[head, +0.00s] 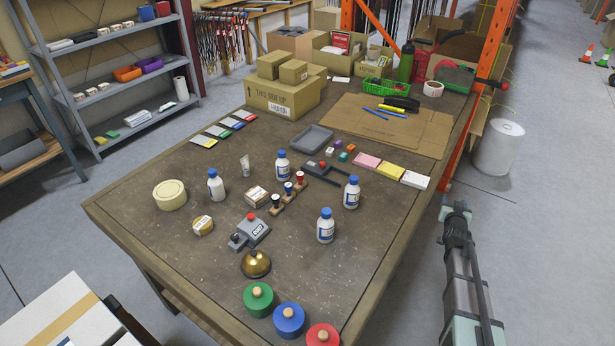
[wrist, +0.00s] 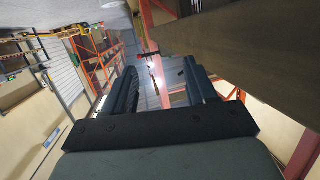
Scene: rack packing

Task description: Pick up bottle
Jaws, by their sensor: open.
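Several white bottles with blue caps stand upright on the brown table: one at the left (head: 216,187), one near the middle (head: 282,168), one at the right (head: 351,194) and one nearer the front (head: 325,229). My gripper (head: 456,208) is beyond the table's right edge, apart from all the bottles. In the wrist view my gripper (wrist: 160,85) shows its two dark fingers spread apart with nothing between them. No bottle shows in the wrist view.
Stamps (head: 288,188), a grey device (head: 250,231), a brass bell (head: 255,264) and a tape roll (head: 170,195) stand around the bottles. Cardboard boxes (head: 283,98) fill the back. An orange post (head: 490,60) rises at the table's right. Bare tabletop (head: 375,240) lies right of the front bottle.

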